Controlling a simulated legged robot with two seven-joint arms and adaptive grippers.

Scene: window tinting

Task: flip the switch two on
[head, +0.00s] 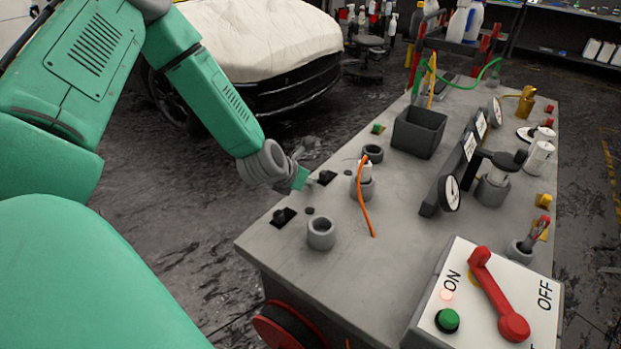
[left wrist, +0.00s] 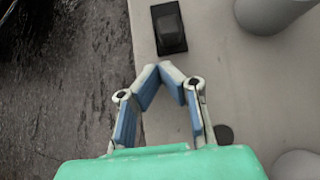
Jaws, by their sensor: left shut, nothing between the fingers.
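Two black switches sit near the left edge of the grey bench: a nearer one (head: 285,216) and a farther one (head: 326,178). Their labels and on/off positions are too small to read, so I cannot tell which is number two. My left gripper (head: 303,174) is shut and empty, just left of the farther switch in the head view. In the left wrist view the shut fingertips (left wrist: 159,68) point toward one black switch (left wrist: 169,28), with a gap in the picture between them. My right gripper is not in view.
The bench top (head: 275,245) also bears grey round holders (head: 321,234), an orange cable (head: 363,205), a dark open box (head: 418,132) and a gauge (head: 449,193). A panel with a red lever (head: 495,290) stands at the near right. A covered car (head: 260,45) is behind.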

